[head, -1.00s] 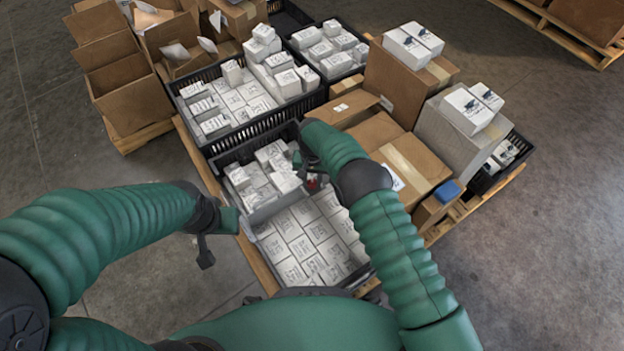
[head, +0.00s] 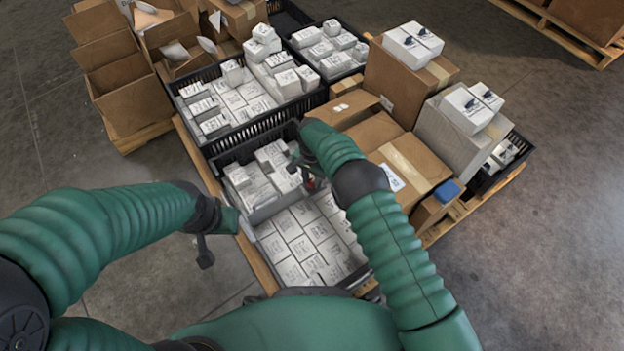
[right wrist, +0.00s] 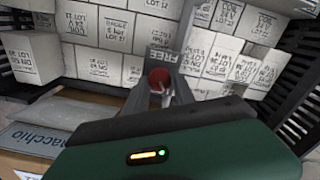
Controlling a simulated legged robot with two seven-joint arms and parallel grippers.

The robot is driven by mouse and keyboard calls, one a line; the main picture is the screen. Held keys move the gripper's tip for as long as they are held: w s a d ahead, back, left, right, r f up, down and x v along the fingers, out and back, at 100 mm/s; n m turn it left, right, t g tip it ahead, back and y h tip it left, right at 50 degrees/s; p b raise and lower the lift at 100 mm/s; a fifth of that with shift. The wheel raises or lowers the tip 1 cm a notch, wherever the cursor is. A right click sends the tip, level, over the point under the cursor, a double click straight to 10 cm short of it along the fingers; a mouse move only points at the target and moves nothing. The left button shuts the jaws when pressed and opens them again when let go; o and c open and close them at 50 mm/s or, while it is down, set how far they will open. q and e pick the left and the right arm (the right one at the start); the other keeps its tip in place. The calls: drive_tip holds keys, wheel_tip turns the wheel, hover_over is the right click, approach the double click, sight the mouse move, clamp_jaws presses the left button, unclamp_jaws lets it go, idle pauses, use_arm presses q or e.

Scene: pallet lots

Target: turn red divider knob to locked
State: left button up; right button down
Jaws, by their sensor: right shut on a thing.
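The red divider knob (head: 310,184) shows as a small red spot at the right end of the grey divider (head: 265,211) in the front black crate. In the right wrist view the round red knob (right wrist: 160,79) sits between the two grey fingers of my right gripper (right wrist: 161,92). The gripper is shut on it. A grey label reading FREE (right wrist: 165,57) shows just beyond the knob. The knob's exact angle is hard to tell. In the head view my right gripper (head: 305,174) is above the crate. My left gripper (head: 205,252) hangs beside the pallet; its opening is unclear.
White lettered boxes (head: 305,240) fill the front crate (head: 232,157) on both sides of the divider. Another black crate (head: 252,128) of white boxes stands behind. Brown cartons (head: 405,160) stand close on the right. The floor left of the pallet is clear.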

drive_tip(key=c, duration=1.1)
unclamp_jaws()
drive_tip(key=shift+o, duration=0.2)
drive_tip(key=shift+r, duration=0.1)
wheel_tip(320, 180, up, 16)
drive_tip(key=p, duration=0.7)
drive_tip(key=shift+r, duration=0.25)
